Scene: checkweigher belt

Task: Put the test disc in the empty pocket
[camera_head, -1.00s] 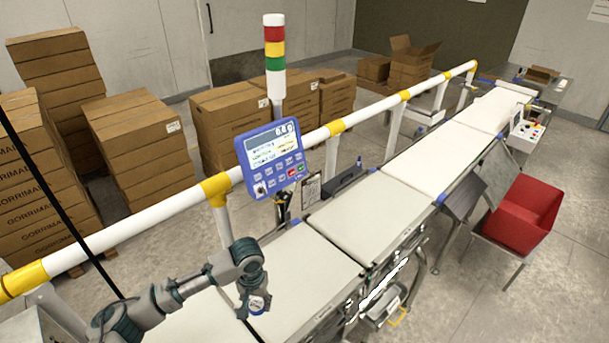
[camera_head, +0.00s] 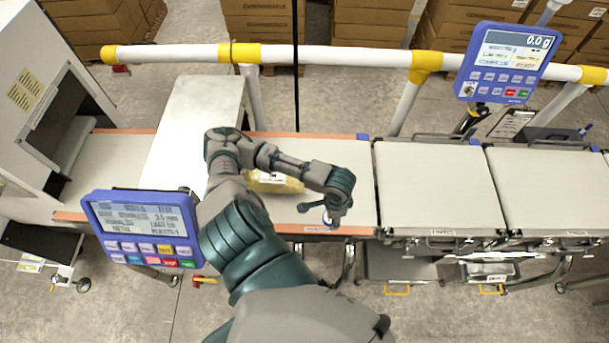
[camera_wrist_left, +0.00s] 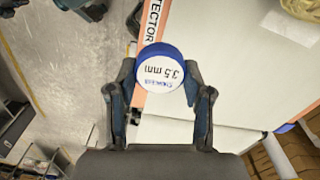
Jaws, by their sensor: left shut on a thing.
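The test disc (camera_wrist_left: 160,72) has a white face marked 3.5 mm and a blue rim. In the left wrist view it sits between the fingertips of my left gripper (camera_wrist_left: 160,88), which is shut on it. In the head view my left gripper (camera_head: 331,208) hangs over the near edge of the infeed belt (camera_head: 350,160); only a small part of the disc (camera_head: 330,219) shows beneath it. I cannot make out the empty pocket in either view. My right gripper is not in view.
A yellow bag (camera_head: 275,182) lies on the belt behind my left arm. A blue control panel (camera_head: 142,230) stands at the front left, beside the detector housing (camera_head: 40,80). A white rail (camera_head: 330,55) runs behind the belts. The weighing belt (camera_head: 430,185) to the right is clear.

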